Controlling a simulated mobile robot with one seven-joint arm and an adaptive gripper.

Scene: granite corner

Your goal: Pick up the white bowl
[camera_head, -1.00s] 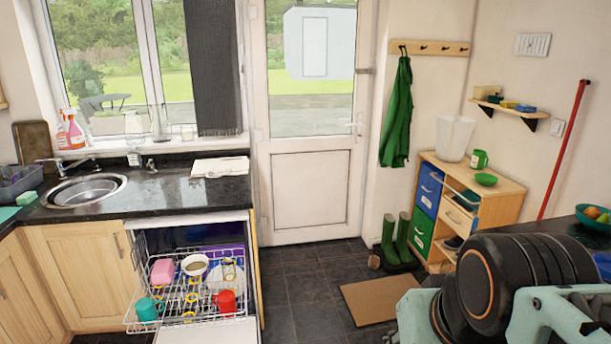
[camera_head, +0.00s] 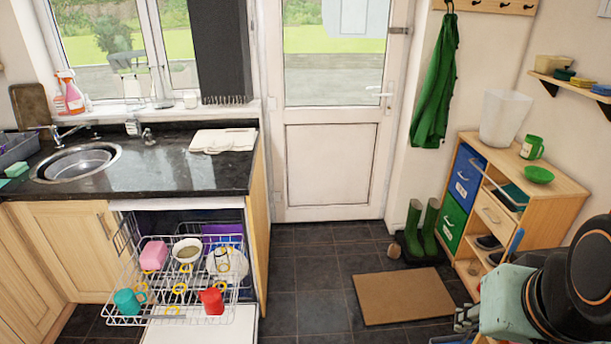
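A white bowl (camera_head: 187,250) sits in the pulled-out dishwasher rack (camera_head: 135,296), near its back middle. Its inside looks brownish. A pink box-like item (camera_head: 154,254) is just left of it and a white plate (camera_head: 235,264) stands to its right. My arm shows at the lower right edge, far from the bowl.
A teal mug (camera_head: 130,301) and a red mug (camera_head: 212,301) stand in the front of the rack. The open dishwasher door (camera_head: 200,332) lies below. A dark worktop (camera_head: 160,165) is above. Dark floor (camera_head: 305,290) is clear between rack and doormat (camera_head: 403,296).

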